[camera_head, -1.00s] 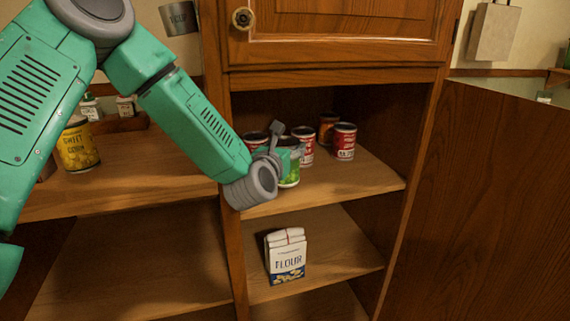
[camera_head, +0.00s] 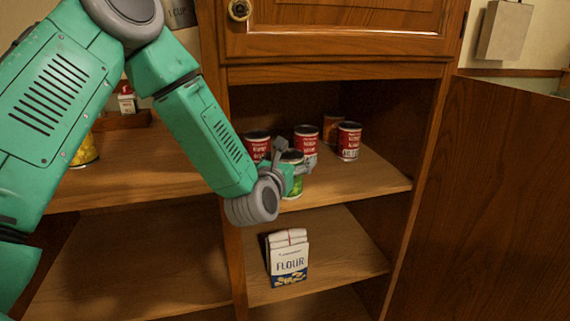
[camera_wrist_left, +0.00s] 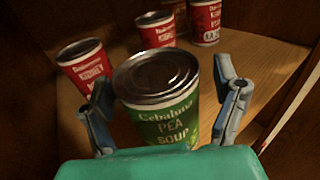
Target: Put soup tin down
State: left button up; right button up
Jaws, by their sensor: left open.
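The soup tin (camera_head: 292,184) is green with a "PEA SOUP" label and a grey metal lid. It stands upright on the upper open shelf (camera_head: 360,186) of the cabinet, near its front left. My left gripper (camera_head: 287,170) is open around it. In the left wrist view the tin (camera_wrist_left: 165,115) sits between the two spread fingers (camera_wrist_left: 168,105), with a visible gap at the right finger; the left finger is close to the tin's side. The tin's lower part is hidden behind my green gripper body. My right gripper is not in view.
Red kidney bean tins (camera_head: 305,141) (camera_head: 348,141) (camera_head: 257,144) stand behind the soup tin, with an orange-brown tin (camera_head: 330,128) further back. A flour box (camera_head: 288,258) stands on the shelf below. A wooden upright divides off the left shelves. The upper shelf's front right is clear.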

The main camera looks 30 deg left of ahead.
pick_arm(q)
jog(key=shift+s+d+r, duration=0.15)
jog(key=shift+s+d, duration=0.05)
jog(key=shift+d, duration=0.1)
jog(key=a+f+v, duration=0.1)
jog(key=v, duration=0.9)
jog(key=s+d+f+m+g+h, duration=0.2)
jog(key=s+d+f+m+g, duration=0.15)
jog(key=f+m, duration=0.55)
jog(key=s+d+f+m+g+h, duration=0.3)
jog(key=s+f+m, duration=0.2)
jog(key=f+m, duration=0.4)
jog(key=s+f+m+g, duration=0.5)
jog(key=s+f+m, duration=0.2)
jog(key=s+m, duration=0.3)
jog(key=s+f+m+g, duration=0.4)
jog(key=s+f+m, duration=0.4)
jog(key=s+m, duration=0.3)
jog(key=shift+d+m+g+p, duration=0.25)
jog(key=shift+m+g+p, duration=0.1)
jog(key=shift+m+p, duration=0.1)
